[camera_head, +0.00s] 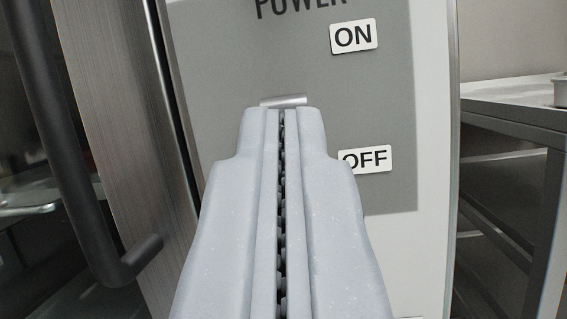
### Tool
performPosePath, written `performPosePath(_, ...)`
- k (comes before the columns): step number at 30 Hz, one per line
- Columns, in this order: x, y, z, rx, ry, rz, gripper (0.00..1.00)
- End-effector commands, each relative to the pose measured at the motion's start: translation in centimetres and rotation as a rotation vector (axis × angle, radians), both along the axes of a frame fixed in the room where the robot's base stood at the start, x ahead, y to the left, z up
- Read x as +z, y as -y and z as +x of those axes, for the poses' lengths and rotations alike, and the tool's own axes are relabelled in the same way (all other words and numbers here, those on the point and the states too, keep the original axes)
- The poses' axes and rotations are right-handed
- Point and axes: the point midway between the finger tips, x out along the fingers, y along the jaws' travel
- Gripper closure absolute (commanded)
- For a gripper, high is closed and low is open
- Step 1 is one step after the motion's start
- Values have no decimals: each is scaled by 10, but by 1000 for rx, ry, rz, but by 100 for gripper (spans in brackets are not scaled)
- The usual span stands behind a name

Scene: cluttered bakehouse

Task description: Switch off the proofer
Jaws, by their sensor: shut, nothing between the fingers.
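The proofer's front panel (390,110) fills the middle of the view, with a grey plate marked POWER at the top, cut off by the picture edge. An ON label (354,37) sits at the upper right and an OFF label (367,159) below it, partly covered by my gripper. My gripper (281,112) is shut and empty, its tips pointing at the plate between the two label heights, to their left. A small metallic piece (284,101), perhaps the switch, shows just above the tips; the rest is hidden. I cannot tell whether the tips touch it.
The proofer door with a dark vertical handle (75,170) stands at the left, with glass beyond it. At the right is a grey metal table (515,103) with shelves and a round item (560,91) on top.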

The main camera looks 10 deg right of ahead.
Motion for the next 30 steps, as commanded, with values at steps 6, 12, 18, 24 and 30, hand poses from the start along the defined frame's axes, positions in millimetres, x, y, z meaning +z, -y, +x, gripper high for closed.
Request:
performPosePath(6, -3, 0, 1, 0, 15, -4, 100)
performPosePath(12, -3, 0, 1, 1, 16, -5, 100)
performPosePath(18, -3, 0, 1, 1, 16, -5, 100)
performPosePath(24, 7, 1, -4, -1, 19, -4, 100)
performPosePath(30, 30, 2, -16, -2, 22, -4, 100)
